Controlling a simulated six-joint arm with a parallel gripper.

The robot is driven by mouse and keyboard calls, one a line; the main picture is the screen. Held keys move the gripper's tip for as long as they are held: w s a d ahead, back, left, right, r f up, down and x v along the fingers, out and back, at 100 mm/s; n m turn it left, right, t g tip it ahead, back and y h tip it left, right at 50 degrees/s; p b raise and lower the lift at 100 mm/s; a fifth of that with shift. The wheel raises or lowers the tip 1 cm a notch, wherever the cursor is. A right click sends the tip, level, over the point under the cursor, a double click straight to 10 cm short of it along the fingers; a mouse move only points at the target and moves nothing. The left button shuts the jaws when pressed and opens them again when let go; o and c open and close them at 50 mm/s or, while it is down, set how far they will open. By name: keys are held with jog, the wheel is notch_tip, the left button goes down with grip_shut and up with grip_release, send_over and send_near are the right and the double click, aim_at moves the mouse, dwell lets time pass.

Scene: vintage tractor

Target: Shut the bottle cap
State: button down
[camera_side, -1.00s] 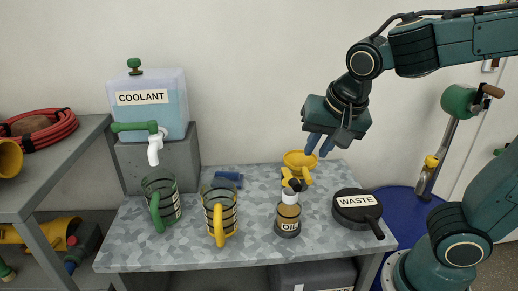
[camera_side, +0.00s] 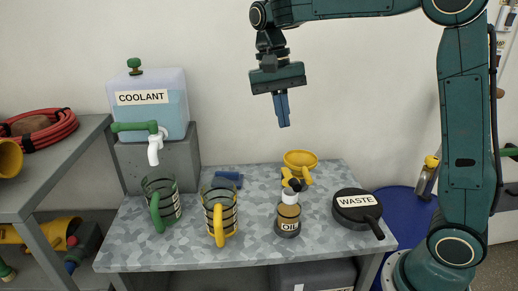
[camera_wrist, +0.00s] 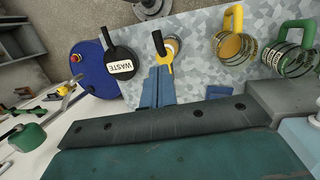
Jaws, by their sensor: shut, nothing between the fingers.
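The oil bottle (camera_side: 288,217) stands upright on the table, with a dark body, an OIL label and a white neck (camera_side: 290,196). A yellow and black part (camera_side: 291,180) shows at its top; I cannot tell whether this is the cap or whether it is closed. In the wrist view the yellow and black part (camera_wrist: 164,60) covers some of the bottle. My gripper (camera_side: 284,124) is high above the table, fingers down, shut and empty, clear of the bottle. Its blue fingers also show in the wrist view (camera_wrist: 158,90).
A yellow funnel (camera_side: 300,158) sits behind the bottle. A black WASTE pan (camera_side: 352,206) is right of it. A yellow-handled jug (camera_side: 219,212) and a green-handled jug (camera_side: 161,203) stand left, near a blue block (camera_side: 229,178). The coolant tank (camera_side: 150,105) stands on a grey block.

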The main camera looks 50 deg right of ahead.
jog(key=shift+w+d+g, duration=0.4)
jog(key=shift+w+d, duration=0.1)
jog(key=shift+s+d+f, duration=0.1)
jog(key=shift+f, duration=0.25)
jog(key=shift+s+f, duration=0.2)
jog(key=shift+f, duration=0.45)
jog(key=shift+f, duration=0.1)
send_near(295, 181)
jog(key=shift+x, duration=3.45)
jog(key=shift+s, duration=0.1)
